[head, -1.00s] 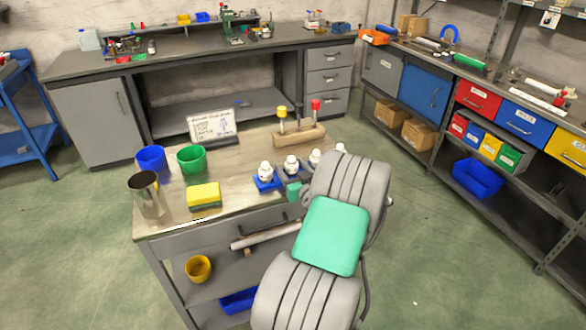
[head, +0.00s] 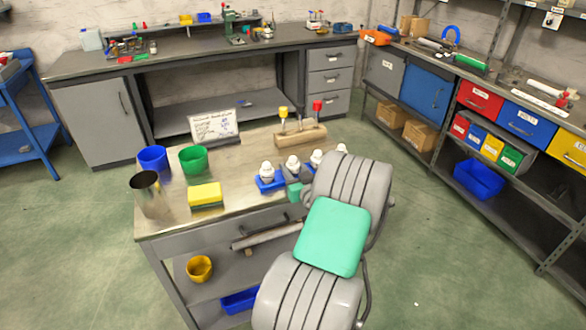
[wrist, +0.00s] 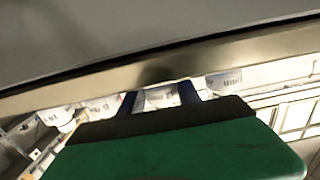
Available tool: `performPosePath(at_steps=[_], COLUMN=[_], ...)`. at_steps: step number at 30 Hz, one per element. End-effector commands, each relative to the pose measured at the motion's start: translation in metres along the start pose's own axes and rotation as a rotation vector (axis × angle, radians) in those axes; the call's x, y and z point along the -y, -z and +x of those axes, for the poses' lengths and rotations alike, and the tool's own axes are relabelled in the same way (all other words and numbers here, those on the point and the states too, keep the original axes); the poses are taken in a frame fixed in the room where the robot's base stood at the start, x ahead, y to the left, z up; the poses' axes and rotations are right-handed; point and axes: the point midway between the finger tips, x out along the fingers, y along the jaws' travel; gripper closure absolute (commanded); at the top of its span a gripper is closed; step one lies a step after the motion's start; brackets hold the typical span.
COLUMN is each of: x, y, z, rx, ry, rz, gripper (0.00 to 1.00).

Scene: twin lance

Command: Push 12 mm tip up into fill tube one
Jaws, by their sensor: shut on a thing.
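Several white bottles stand in a row along the bench's right side, the nearest one (head: 267,172) in a blue holder and another (head: 292,166) beside it. My gripper (wrist: 160,92) is mostly hidden behind my arm in the head view; a green part shows just below the second bottle. In the wrist view its two dark fingers close on a white thing (wrist: 160,98), which may be a bottle; its lower part is hidden by the green gripper body. Another white labelled cylinder (wrist: 223,82) is to its right. I cannot make out a 12 mm tip or fill tube one.
The bench (head: 240,165) also holds a metal tumbler (head: 149,194), blue cup (head: 153,158), green cup (head: 193,159), yellow sponge (head: 205,194), sign (head: 213,124) and wooden block (head: 300,137) with yellow- and red-topped sticks. A bar (head: 268,234) runs below the bench's near edge.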

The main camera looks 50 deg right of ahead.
Motion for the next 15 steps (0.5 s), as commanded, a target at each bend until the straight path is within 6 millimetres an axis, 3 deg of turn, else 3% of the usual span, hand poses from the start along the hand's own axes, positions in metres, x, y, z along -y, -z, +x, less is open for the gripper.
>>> performPosePath(at_steps=[15], x=[0.0], y=[0.03], z=[-0.001], rx=[-0.001], ry=[0.0], rz=[-0.002], gripper=[1.0])
